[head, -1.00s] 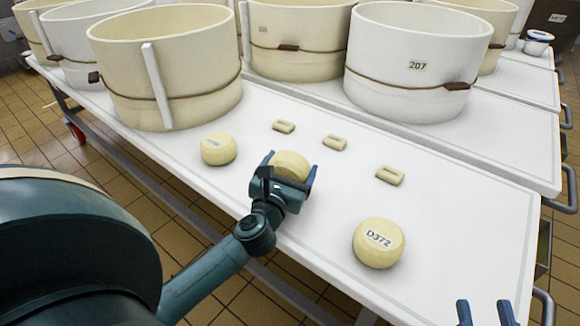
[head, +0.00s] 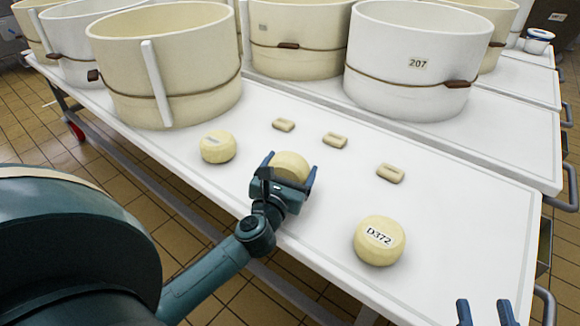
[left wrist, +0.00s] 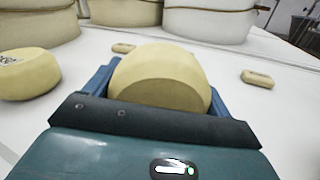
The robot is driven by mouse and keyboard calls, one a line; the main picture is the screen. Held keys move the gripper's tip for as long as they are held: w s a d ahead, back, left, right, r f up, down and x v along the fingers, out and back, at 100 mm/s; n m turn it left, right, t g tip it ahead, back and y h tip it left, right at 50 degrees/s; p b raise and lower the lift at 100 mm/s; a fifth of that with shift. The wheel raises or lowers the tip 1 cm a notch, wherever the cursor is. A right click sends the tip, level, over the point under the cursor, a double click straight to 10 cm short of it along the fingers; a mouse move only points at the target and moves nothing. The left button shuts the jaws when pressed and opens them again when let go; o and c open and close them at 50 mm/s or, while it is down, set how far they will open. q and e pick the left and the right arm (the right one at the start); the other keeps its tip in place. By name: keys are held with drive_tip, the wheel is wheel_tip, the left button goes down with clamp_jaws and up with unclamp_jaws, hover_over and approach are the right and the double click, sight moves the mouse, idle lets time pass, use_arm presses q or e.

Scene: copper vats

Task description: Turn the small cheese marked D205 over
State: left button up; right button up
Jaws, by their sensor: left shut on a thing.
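My left gripper (head: 287,178) is shut on a small pale-yellow cheese (head: 292,163), the middle of three small cheeses near the table's front edge. In the left wrist view the cheese (left wrist: 160,75) sits between the blue fingers, a darker flat face towards the camera. No label shows on it, so I cannot read its mark. I cannot tell whether it touches the table. Left of it is a small cheese (head: 217,150) with an unreadable label. To the right is a cheese marked D372 (head: 380,243). My right gripper (head: 486,313) is open and empty at the bottom right.
Several small pale blocks (head: 335,140) lie in a row behind the cheeses. Large hoop-bound moulds, one marked 207 (head: 415,85), stand further back. The white table (head: 460,215) is clear around the D372 cheese and to its right.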

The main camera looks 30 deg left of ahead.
use_arm(q)
drive_tip(key=shift+f, duration=0.3)
use_arm(e)
drive_tip(key=shift+f, duration=0.25)
use_arm(q)
drive_tip(key=o, duration=1.1)
drive_tip(key=shift+o, duration=0.8)
drive_tip(key=v, duration=0.4)
drive_tip(key=shift+s, duration=0.25)
drive_tip(key=v, duration=0.8)
drive_tip(key=shift+s+d, duration=0.1)
drive_tip(key=shift+s, duration=0.15)
use_arm(e)
drive_tip(key=shift+r, duration=0.4)
